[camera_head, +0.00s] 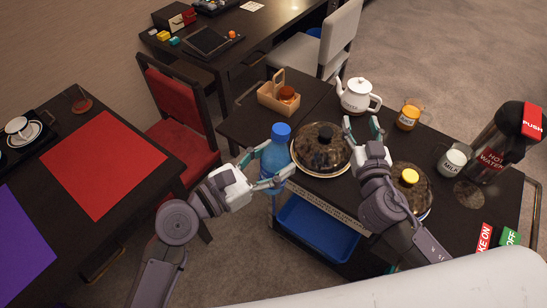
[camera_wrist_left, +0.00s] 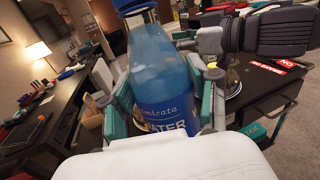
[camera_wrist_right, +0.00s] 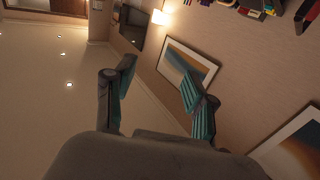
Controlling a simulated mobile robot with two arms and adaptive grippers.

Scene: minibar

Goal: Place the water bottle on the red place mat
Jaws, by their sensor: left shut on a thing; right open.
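The blue water bottle (camera_head: 276,152) is upright between the fingers of my left gripper (camera_head: 268,170), at the left edge of the dark cart. It also fills the middle of the left wrist view (camera_wrist_left: 160,75), with teal fingers on both sides of it. The red place mat (camera_head: 105,163) lies flat and empty on the dark table at the left. It is well to the left of the bottle. My right gripper (camera_head: 362,132) is open and empty above the cart, between two domed lids. The right wrist view shows its two fingers (camera_wrist_right: 155,95) apart, with nothing between them.
The cart holds domed lids (camera_head: 320,150), a teapot (camera_head: 357,95), a wooden caddy (camera_head: 279,98), an orange jar (camera_head: 408,115) and a hot-water dispenser (camera_head: 500,145). A red chair (camera_head: 183,135) stands between cart and table. A purple mat (camera_head: 22,245) and a cup (camera_head: 17,126) flank the red mat.

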